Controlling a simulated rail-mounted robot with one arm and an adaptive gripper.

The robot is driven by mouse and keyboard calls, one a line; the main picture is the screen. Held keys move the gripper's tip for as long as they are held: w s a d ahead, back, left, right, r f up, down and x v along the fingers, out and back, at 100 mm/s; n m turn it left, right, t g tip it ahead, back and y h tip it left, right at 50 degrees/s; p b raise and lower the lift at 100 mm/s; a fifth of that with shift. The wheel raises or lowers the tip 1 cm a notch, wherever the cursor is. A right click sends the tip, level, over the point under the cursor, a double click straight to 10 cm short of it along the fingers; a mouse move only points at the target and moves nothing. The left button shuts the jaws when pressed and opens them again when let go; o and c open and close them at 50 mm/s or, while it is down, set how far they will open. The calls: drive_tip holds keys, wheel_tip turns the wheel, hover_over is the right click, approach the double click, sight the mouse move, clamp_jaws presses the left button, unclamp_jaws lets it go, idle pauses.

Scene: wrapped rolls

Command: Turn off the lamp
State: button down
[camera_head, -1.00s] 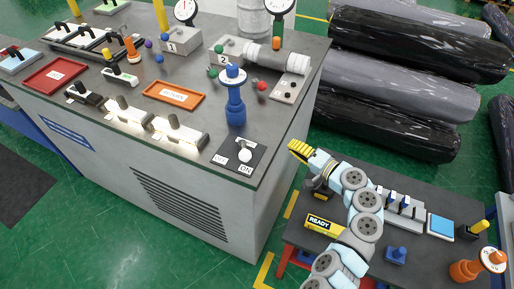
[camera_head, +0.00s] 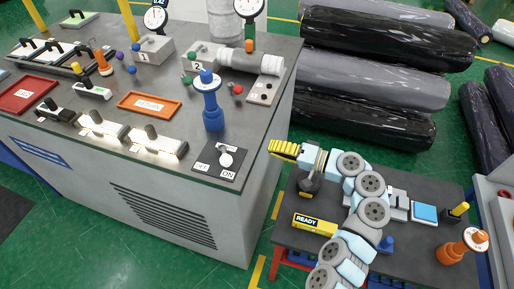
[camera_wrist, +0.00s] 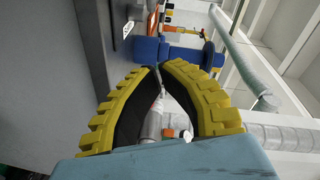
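A black switch plate (camera_head: 229,172) lies at the near right corner of the grey bench top. It carries a lever with a white knob (camera_head: 225,159) and the labels OFF on the left and ON on the right. The knob sits between the labels; I cannot tell which setting it is in. White light glows around blocks (camera_head: 147,147) along the front edge. A blue post (camera_head: 211,106) stands behind the plate. My gripper (camera_head: 271,147) is right of the bench, apart from the plate, pointing left. In the wrist view its yellow fingers (camera_wrist: 159,66) meet at the tips, holding nothing.
The bench's front panel has a vent (camera_head: 165,220). A low dark table (camera_head: 292,211) with a yellow READY box (camera_head: 316,224) stands below my arm. Wrapped rolls (camera_head: 365,121) are stacked behind. Orange tray (camera_head: 148,105) and numbered gauge units (camera_head: 152,49) occupy the bench top.

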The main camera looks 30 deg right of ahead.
sight(225, 156)
drive_tip(key=p+x, duration=0.2)
drive_tip(key=x, duration=0.7)
drive_tip(key=shift+a, duration=0.1)
drive_tip(key=shift+s+a+f+p, duration=0.25)
drive_tip(key=shift+a+p, duration=0.15)
drive_tip(key=shift+a, duration=0.15)
drive_tip(key=shift+s+a+f+p, duration=0.25)
drive_tip(key=shift+a+p, duration=0.15)
drive_tip(key=shift+a, duration=0.15)
drive_tip(key=shift+s+a+f+p, duration=0.15)
drive_tip(key=shift+a+f+p, duration=0.1)
drive_tip(key=shift+a+p, duration=0.25)
